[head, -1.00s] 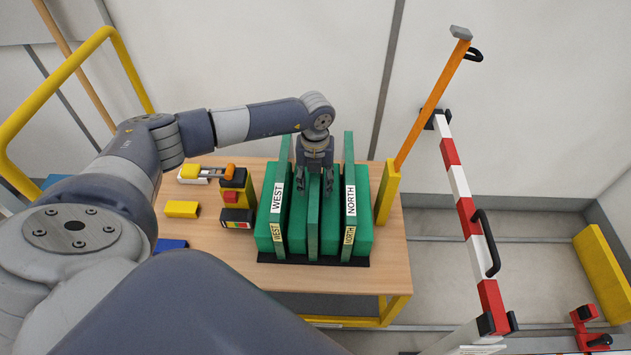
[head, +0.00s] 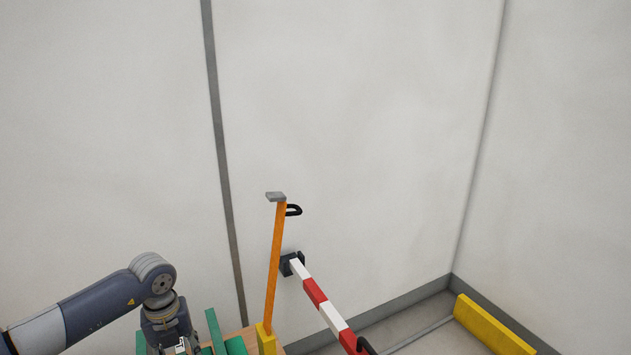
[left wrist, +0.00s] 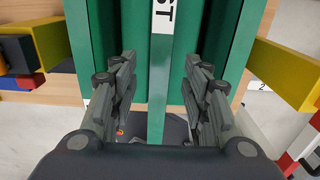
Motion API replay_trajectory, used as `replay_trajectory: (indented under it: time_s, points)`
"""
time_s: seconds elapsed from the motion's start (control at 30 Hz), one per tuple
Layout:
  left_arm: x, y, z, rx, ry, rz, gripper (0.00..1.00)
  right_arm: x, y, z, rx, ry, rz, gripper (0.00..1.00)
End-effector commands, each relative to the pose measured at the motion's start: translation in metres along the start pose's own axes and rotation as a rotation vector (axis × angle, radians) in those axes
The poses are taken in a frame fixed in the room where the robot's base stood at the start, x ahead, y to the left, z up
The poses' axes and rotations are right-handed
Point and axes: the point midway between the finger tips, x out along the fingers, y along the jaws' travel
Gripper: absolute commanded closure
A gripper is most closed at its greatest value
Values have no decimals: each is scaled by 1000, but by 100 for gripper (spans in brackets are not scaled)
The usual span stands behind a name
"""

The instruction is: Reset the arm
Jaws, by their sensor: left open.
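My left arm (head: 95,305) comes in from the left at the bottom of the head view. My left gripper (left wrist: 162,75) is open in the left wrist view, with one finger on each side of a green upright panel (left wrist: 158,95). A white label (left wrist: 162,22) on that panel shows the letters "ST"; the rest is cut off. I cannot tell whether the fingers touch the panel. In the head view the fingertips are cut off by the bottom edge. My right gripper is not in view.
A red-and-white barrier bar (head: 315,292) and an orange post (head: 275,265) with a yellow base (head: 266,340) stand right of the arm. Green slabs (head: 236,346) and the wooden table's edge show at the bottom. A yellow block (head: 492,325) lies on the floor at right.

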Motion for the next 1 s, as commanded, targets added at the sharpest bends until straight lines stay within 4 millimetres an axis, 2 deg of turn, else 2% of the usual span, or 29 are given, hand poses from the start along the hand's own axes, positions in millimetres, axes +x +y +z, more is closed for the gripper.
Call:
replay_trajectory:
  time_s: [0.17,0.4,0.6,1.0]
  points:
    - [17,0,-1,1,4,2,57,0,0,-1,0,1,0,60]
    - [56,0,-2,0,5,4,57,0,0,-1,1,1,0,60]
    - [79,1,-1,0,3,4,57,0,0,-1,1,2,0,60]
    - [76,1,-1,0,2,3,57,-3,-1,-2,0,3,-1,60]
